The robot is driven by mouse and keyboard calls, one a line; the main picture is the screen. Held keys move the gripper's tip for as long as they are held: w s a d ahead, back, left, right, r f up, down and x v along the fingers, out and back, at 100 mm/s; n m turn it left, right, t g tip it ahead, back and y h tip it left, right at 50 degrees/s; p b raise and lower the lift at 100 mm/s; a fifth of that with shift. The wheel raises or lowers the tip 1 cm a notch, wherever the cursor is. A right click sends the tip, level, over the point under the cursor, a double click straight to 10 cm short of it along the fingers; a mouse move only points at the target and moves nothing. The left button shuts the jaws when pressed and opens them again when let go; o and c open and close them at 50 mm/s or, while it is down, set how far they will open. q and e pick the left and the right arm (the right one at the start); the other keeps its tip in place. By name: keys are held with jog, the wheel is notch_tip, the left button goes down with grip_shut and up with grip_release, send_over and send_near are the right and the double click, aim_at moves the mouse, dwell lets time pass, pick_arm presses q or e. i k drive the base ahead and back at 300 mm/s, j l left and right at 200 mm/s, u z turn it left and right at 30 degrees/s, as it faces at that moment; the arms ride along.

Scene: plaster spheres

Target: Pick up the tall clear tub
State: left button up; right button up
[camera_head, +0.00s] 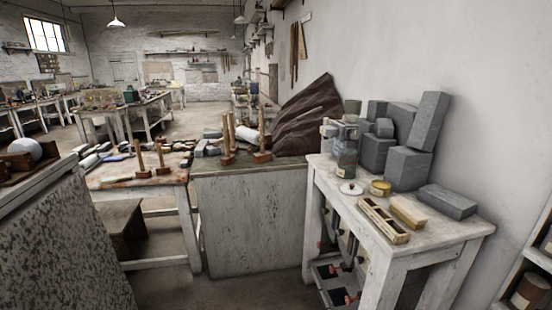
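A tall clear tub (346,156) appears to stand upright on the white table (455,233) at the right. It is near the table's back left corner, with grey blocks behind it and to its right. It is small here, and its contents and upper edge are hard to make out. Neither of my grippers can be made out in this view.
Several grey blocks (408,168) are stacked against the wall. A white lid-like disc (351,188), a small yellow tin (380,187), a slotted wooden box (384,219) and a tan block (408,211) lie in front of the tub. A grey-topped cabinet (250,225) adjoins the table's left side.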

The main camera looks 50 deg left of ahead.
aim_at(347, 161)
jog(key=u, duration=1.15)
jog(key=i+j, duration=0.25)
jog(key=i+u, duration=0.05)
jog(key=i, duration=0.05)
